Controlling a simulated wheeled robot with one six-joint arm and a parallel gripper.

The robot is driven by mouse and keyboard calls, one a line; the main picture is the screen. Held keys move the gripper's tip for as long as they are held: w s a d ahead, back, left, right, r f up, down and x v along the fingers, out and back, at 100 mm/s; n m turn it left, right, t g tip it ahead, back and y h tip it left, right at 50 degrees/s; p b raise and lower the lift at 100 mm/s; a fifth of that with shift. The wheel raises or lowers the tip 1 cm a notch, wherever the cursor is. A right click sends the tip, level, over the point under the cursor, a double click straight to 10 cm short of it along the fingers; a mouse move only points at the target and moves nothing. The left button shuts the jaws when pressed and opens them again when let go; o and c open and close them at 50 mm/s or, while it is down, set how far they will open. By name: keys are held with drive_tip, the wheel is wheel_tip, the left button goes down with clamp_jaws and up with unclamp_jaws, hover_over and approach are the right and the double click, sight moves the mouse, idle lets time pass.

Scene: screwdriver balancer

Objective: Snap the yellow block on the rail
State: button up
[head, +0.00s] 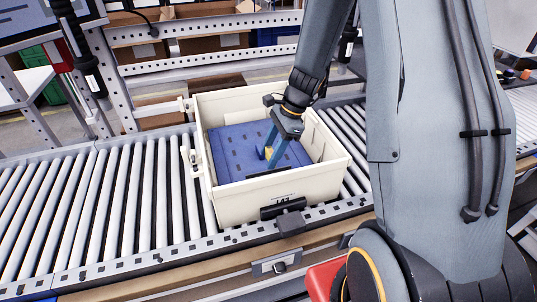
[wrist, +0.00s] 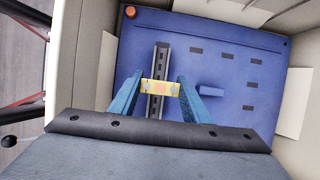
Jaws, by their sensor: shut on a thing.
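The yellow block (wrist: 160,88) is between the two blue fingers of my gripper (wrist: 158,92), which is shut on it. In the wrist view the block overlies the grey rail (wrist: 162,56), crosswise to its length; I cannot tell whether it touches the rail. The rail is fixed on a blue board (wrist: 215,45). In the head view my gripper (head: 268,155) reaches down into the bin over the blue board (head: 228,148). The block (head: 268,152) shows only as a small yellow patch there, and the rail is not clear.
The board lies inside a cream bin (head: 235,200) on a roller conveyor (head: 110,200). The bin walls surround my gripper. A blue peg-like piece (wrist: 211,91) stands on the board right of the fingers. An orange-red button (wrist: 130,12) sits at the board's far left corner.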

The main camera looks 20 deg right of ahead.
sight(269, 173)
drive_tip(key=shift+f+b, duration=1.8)
drive_tip(key=shift+f, duration=0.35)
drive_tip(key=shift+a, duration=0.1)
drive_tip(key=shift+f, duration=0.7)
idle(1.3)
drive_tip(key=o, duration=1.3)
drive_tip(key=shift+c, duration=0.2)
drive_tip(key=b+v, duration=0.1)
drive_tip(key=v, duration=0.6)
drive_tip(key=shift+r, duration=0.35)
